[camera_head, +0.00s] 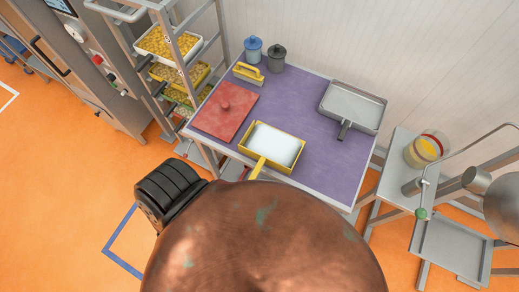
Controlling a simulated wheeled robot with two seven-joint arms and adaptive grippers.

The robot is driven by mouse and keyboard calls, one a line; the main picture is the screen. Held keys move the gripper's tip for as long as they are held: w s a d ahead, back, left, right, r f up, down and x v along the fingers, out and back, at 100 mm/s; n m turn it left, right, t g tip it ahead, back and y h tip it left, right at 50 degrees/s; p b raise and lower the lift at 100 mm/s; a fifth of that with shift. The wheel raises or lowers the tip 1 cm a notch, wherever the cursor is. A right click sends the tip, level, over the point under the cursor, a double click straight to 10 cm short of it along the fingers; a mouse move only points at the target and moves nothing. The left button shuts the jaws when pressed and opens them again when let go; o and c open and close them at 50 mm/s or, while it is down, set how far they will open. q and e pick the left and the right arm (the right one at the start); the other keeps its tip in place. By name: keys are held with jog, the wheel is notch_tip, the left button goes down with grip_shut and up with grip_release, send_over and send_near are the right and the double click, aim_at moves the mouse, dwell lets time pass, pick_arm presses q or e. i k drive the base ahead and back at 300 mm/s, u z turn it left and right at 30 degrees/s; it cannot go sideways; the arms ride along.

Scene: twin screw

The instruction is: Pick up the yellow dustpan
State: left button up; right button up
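The yellow dustpan (243,150) lies on the purple-topped table (318,158), near its front edge. Its pan has a yellow rim and a white inside; I cannot tell whether the white is a filling. Its yellow handle (258,168) points toward me and reaches the table's front edge, and its lower end meets the outline of the large copper dome in front. Neither of my grippers can be made out in this view, and nothing is seen touching the dustpan.
A red lidded board (222,112), a yellow-handled tool (248,74), blue (253,50) and grey (276,60) canisters and a grey dustpan (352,106) share the table. A copper dome (265,245) fills the front. A tray rack (168,48) stands left, a grey stand (405,160) right.

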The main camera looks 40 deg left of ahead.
aim_at(278, 149)
jog(key=k, duration=0.35)
jog(key=u, duration=1.3)
jog(key=i, duration=0.2)
jog(key=z, duration=0.35)
